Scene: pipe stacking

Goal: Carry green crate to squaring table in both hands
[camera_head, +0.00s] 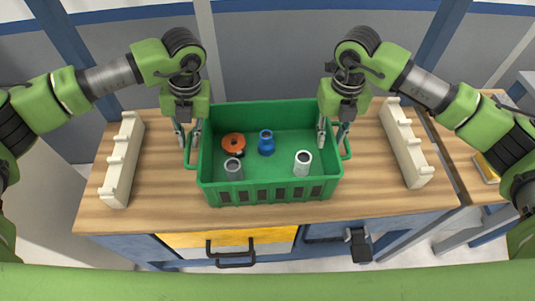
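The green crate (267,194) rests on a wood-topped table (390,203) in the head view, between two cream racks. It holds an orange ring-shaped part (233,141), a blue fitting (266,143), a grey pipe piece (234,170) and a white pipe piece (302,164). My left gripper (187,134) points down at the crate's left side handle, its fingers apart on either side of the rim. My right gripper (332,134) does the same at the right side handle. Contact between fingers and crate is too small to make out. Which table is the squaring table is unclear.
A cream notched rack (122,162) lies left of the crate and another (404,146) lies right of it. The wood strip in front of the crate is clear. A second wooden surface with a yellow item (487,168) stands at the right edge.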

